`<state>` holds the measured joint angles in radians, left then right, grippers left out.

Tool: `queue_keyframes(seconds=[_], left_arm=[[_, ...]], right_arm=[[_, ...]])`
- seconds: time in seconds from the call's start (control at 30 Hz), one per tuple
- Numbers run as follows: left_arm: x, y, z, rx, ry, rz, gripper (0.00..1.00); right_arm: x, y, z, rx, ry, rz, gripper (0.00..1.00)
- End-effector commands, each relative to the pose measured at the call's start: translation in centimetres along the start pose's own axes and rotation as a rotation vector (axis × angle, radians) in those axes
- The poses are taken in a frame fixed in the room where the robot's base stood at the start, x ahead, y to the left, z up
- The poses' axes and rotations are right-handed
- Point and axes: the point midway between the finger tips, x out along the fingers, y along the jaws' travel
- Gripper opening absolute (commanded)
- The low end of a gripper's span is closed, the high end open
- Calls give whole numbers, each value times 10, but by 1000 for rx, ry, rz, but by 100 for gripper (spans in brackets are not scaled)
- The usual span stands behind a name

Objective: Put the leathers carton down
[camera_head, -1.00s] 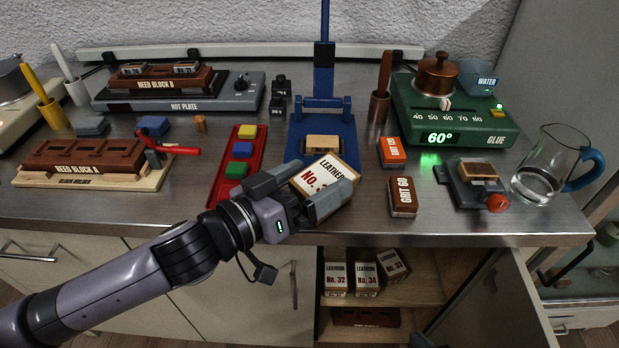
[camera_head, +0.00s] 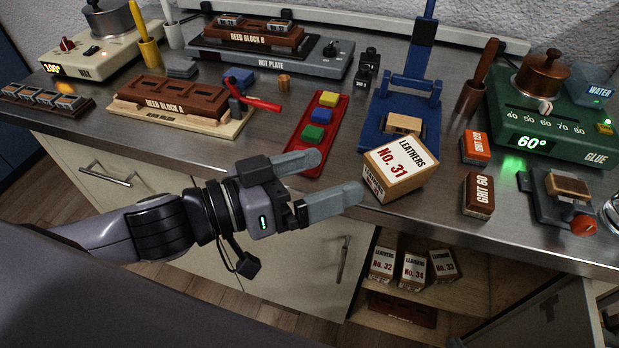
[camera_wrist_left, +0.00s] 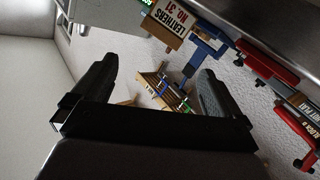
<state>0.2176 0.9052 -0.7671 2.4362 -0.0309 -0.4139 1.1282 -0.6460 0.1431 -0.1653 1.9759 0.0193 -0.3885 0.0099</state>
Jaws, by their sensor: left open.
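The leathers carton No. 31 (camera_head: 399,169) stands on the steel counter near its front edge, just in front of the blue press (camera_head: 408,95). It is a tan box with a white label and sits turned at an angle. My left gripper (camera_head: 341,178) is open and empty, to the left of the carton and apart from it, over the counter's front edge. In the left wrist view the carton (camera_wrist_left: 170,22) shows beyond the open fingers (camera_wrist_left: 158,90). My right gripper is not in view.
A red tray (camera_head: 291,165) of coloured blocks lies left of the carton. Grit blocks (camera_head: 478,195) stand to its right. Below, an open cupboard holds cartons No. 32 (camera_head: 382,262), No. 34 (camera_head: 413,270) and No. 33 (camera_head: 444,264). Reed block A (camera_head: 180,98) is further left.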

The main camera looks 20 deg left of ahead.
Motion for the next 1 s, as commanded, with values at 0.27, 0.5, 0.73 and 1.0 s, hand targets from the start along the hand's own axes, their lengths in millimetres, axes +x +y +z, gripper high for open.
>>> queue_keyframes(seconds=[0.27,0.5,0.73,1.0], left_arm=[[-14,1,0,1,-1,3,100],[-14,1,0,1,0,3,100],[-14,1,0,1,-1,2,100],[-14,1,0,1,-1,2,100]], right_arm=[[1,-1,0,1,2,-3,0],[1,-2,-1,1,3,-5,0],[1,-2,-1,1,4,-5,0],[2,0,-3,-4,7,-3,0]])
